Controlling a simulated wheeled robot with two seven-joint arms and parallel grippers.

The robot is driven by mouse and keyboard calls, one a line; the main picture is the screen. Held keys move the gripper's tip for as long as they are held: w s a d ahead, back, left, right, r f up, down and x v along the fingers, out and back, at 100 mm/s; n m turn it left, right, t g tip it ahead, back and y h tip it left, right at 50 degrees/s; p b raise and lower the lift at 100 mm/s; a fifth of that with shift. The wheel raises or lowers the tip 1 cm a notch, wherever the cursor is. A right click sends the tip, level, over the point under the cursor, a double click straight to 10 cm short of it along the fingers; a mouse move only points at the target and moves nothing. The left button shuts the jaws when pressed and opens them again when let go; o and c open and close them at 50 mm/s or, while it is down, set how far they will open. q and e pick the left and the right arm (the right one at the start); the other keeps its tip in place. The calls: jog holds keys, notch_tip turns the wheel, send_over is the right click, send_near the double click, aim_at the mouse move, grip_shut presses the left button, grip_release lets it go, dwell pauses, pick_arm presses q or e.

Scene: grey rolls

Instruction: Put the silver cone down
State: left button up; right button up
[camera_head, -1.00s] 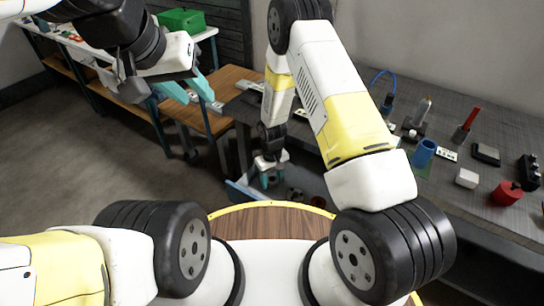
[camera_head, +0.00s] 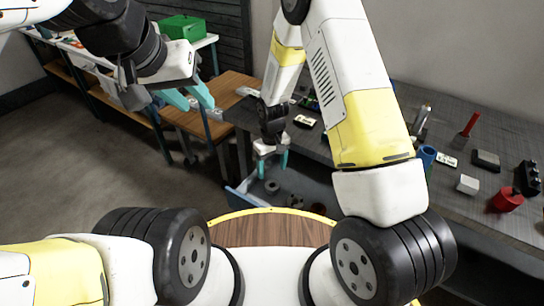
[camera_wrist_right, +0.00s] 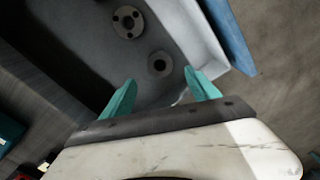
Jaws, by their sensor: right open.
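I cannot make out a silver cone for certain in either view. My right gripper (camera_head: 273,166) is open and empty above an open grey drawer (camera_wrist_right: 78,30). In the right wrist view its two teal fingers (camera_wrist_right: 159,80) stand apart with nothing between them. A grey roll with several holes (camera_wrist_right: 128,22) and a smaller grey ring (camera_wrist_right: 160,65) lie on the drawer floor beyond the fingertips. Several rolls also show in the head view (camera_head: 295,200). My left gripper (camera_head: 201,106) hangs at the upper left, fingers apart and empty, far from the drawer.
The dark workbench (camera_head: 450,215) on the right holds a blue cup (camera_head: 427,156), a white block (camera_head: 468,185), a red can (camera_head: 507,200) and other parts. A wooden table (camera_head: 235,88) stands behind. A green bin (camera_head: 182,27) sits at the back left. The floor at left is clear.

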jog(key=s+d+r+m+t+y, duration=0.15)
jog(key=d+r, duration=0.25)
jog(key=r, duration=0.9)
jog(key=s+d+r+m+t, duration=0.15)
jog(key=d+r, duration=0.25)
jog(key=r, duration=0.9)
jog(key=s+d+r+m+t, duration=0.1)
jog(key=s+d+r, duration=0.2)
jog(key=s+r, duration=0.3)
jog(key=s+d+r+m+t, duration=0.1)
jog(key=s+d+r+t, duration=0.1)
jog(key=s+r, duration=0.5)
jog(key=shift+s+d+m+y, duration=0.35)
jog(key=shift+s+d, duration=0.15)
jog(key=shift+s, duration=1.55)
